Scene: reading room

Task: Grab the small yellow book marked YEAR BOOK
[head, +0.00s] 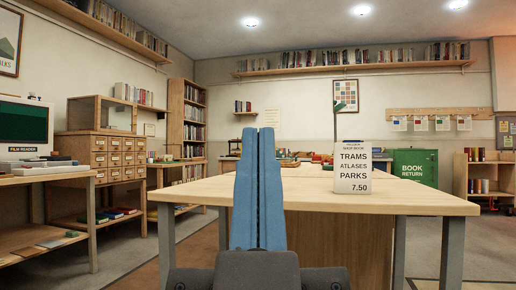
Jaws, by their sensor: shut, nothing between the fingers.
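My gripper (258,135) is in the middle of the head view, its two blue fingers pressed together and pointing up. It is shut and empty, in front of the large wooden table (420,200). I cannot make out a small yellow book marked YEAR BOOK in this view. My fingers hide part of the table and what lies behind them.
A card-drawer cabinet (112,160) and a bookcase (188,120) stand left. Open floor (185,235) lies left of the table.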

